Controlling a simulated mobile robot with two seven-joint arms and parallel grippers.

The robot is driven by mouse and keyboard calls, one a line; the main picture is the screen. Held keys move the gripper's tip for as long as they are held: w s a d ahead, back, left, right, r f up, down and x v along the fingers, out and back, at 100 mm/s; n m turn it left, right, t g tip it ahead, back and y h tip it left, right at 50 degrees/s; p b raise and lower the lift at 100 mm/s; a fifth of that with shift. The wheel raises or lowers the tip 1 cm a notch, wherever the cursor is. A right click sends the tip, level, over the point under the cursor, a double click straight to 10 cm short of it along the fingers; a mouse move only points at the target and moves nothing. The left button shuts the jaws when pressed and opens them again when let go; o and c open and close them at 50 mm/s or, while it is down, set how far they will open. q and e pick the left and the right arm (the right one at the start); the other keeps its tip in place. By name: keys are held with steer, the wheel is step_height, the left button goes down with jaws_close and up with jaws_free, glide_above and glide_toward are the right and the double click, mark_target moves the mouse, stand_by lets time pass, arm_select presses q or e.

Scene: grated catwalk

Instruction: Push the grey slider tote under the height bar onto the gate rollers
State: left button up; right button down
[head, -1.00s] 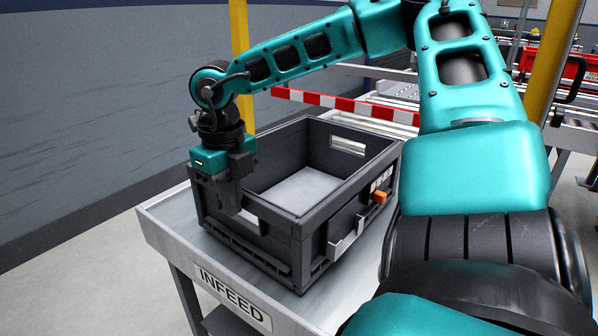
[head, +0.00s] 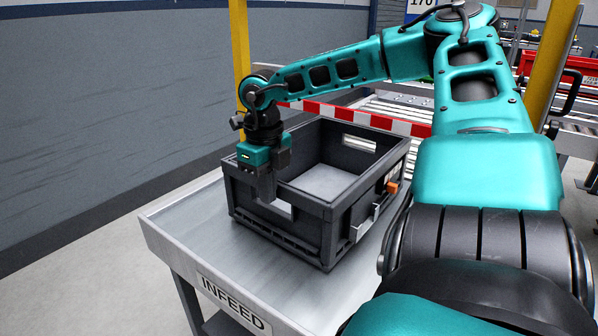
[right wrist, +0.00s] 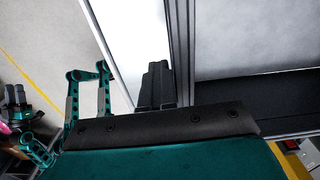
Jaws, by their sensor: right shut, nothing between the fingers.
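The grey slider tote (head: 327,222) stands upright and empty on the metal infeed table (head: 185,233). An orange piece (head: 391,187) sits on its right side. My right gripper (head: 267,198) is shut and empty, pointing down against the near wall of the tote, at its left part. The red-and-white height bar (head: 345,115) spans behind the tote's far end. The gate rollers (head: 400,104) lie beyond the bar, partly hidden by my arm. My left gripper is out of view.
Yellow posts (head: 239,55) flank the bar. A red tote (head: 562,66) is at the back right. The grey wall (head: 110,110) runs along the left. The near part of the table, by the INFEED sign (head: 234,304), is bare.

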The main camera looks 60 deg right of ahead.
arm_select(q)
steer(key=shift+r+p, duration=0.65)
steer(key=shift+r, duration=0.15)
arm_select(e)
steer(key=s+d, duration=0.1)
steer(key=d, duration=1.2)
steer(key=shift+s+d, duration=0.25)
stand_by(0.4)
arm_select(q)
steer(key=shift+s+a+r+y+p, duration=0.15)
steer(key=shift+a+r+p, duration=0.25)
steer(key=shift+p, duration=0.6)
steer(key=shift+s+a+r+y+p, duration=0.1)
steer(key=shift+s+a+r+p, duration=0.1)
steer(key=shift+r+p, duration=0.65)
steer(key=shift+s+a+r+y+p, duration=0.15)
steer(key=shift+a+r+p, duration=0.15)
steer(key=shift+p, duration=0.9)
arm_select(e)
step_height(320, 180, up, 8)
